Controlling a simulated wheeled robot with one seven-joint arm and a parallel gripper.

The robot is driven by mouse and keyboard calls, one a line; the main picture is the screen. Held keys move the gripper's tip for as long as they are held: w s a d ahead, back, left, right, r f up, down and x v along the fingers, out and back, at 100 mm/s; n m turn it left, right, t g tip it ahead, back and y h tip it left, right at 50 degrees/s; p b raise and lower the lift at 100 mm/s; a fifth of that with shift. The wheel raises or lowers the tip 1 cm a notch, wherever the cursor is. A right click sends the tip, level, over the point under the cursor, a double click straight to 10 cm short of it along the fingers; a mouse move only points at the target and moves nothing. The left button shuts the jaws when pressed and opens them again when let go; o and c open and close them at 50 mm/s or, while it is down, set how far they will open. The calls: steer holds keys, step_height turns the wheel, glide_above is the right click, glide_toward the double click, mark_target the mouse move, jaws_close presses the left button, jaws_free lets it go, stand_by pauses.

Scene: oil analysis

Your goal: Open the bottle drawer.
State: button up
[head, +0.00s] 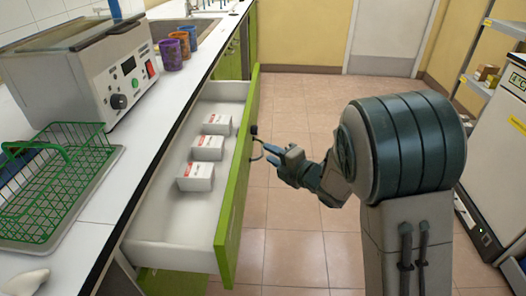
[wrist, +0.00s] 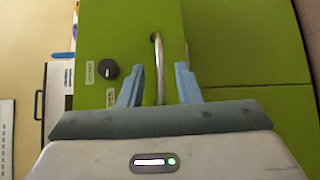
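A drawer with a green front (head: 238,185) is pulled well out from the counter in the head view. Several white boxes with red marks (head: 207,148) stand in its white interior. A curved metal handle (wrist: 158,62) is on the green front; it shows as a thin loop in the head view (head: 257,151). My gripper (head: 268,155) is at the handle, on the outer side of the front. In the wrist view, its blue fingers (wrist: 159,78) are apart, one on each side of the handle, with gaps on both sides. The front's label cannot be read.
A black knob (wrist: 108,69) sits beside the handle. The counter holds a grey machine (head: 100,75), a green wire basket (head: 55,180) and cups (head: 172,54). A white cabinet (head: 500,150) stands at right. Tiled floor (head: 300,110) is free beyond the drawer.

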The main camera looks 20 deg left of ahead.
steer(key=shift+x, duration=2.25)
steer(key=shift+c, duration=0.3)
jaws_close()
steer(key=shift+d, duration=0.1)
